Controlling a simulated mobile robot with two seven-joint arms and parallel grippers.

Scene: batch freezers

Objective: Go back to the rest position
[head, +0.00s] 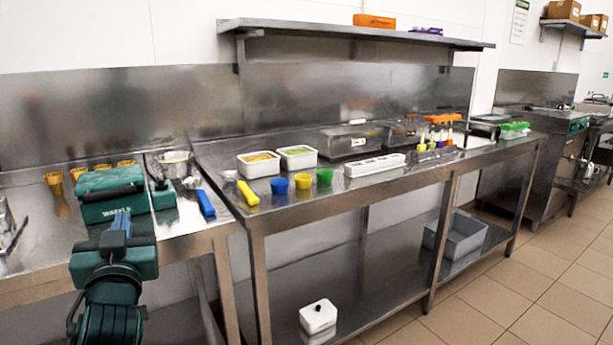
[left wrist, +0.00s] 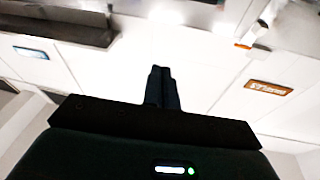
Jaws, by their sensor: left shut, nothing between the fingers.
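My left arm comes in at the lower left of the head view, in front of the left steel counter. My left gripper (head: 122,222) points away from me, its fingers overlapping the view of a green waffle machine. In the left wrist view the two dark fingers (left wrist: 161,75) are together, shut and empty. That view shows pale wall or ceiling panels behind the fingers, and nothing touches them. My right gripper is in neither view.
The green waffle machine (head: 110,204) stands on the left counter (head: 185,222). A blue-handled tool (head: 205,203) lies beside it. The long steel table (head: 345,190) holds white food tubs and coloured cups. Tiled floor (head: 540,275) is free at the right.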

